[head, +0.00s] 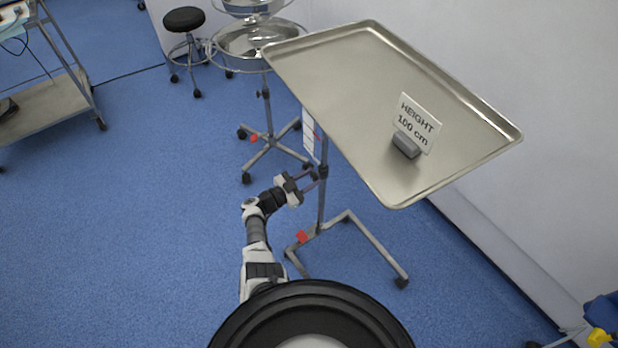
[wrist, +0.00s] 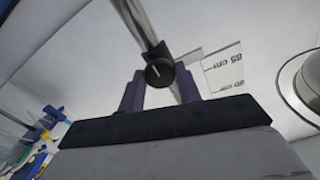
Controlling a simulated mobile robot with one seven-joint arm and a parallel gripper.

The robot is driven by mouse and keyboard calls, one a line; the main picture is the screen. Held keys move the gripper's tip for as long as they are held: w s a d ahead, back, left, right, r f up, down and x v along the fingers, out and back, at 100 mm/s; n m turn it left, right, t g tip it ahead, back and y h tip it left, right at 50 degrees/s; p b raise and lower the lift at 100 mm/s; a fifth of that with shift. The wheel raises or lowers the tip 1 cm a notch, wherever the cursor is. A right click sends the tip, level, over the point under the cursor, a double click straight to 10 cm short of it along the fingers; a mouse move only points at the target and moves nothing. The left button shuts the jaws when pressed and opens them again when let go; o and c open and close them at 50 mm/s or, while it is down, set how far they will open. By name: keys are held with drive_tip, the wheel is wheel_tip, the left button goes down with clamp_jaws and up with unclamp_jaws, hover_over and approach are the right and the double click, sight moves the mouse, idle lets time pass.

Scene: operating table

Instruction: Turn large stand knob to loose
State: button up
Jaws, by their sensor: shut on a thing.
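The large stand knob (wrist: 159,72) is a round black knob with a pale line on its face, on the metal post (wrist: 140,22) of the stand. In the wrist view it sits between the two dark fingers of my gripper (wrist: 160,84), which is shut on it. In the head view my gripper (head: 315,178) reaches the stand's post (head: 321,202) from the left, below the tray. The knob itself cannot be made out there. The stand carries a large metal tray (head: 345,75).
A grey-based sign (head: 418,123) reading "HEIGHT 100 cm" stands on the tray. A white scale strip (wrist: 222,70) is beside the post. A basin stand (head: 265,95), a black stool (head: 184,20) and a trolley (head: 45,108) stand behind. Blue floor is free at left.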

drive_tip(key=shift+n, duration=0.3)
drive_tip(key=o, duration=1)
drive_tip(key=shift+d, duration=0.1)
drive_tip(key=shift+c, duration=0.2)
drive_tip(key=v, duration=1.3)
drive_tip(key=shift+s+a+p, duration=0.25)
drive_tip(key=shift+a+p, duration=0.1)
drive_tip(key=shift+p, duration=0.05)
drive_tip(key=shift+w+r, duration=0.1)
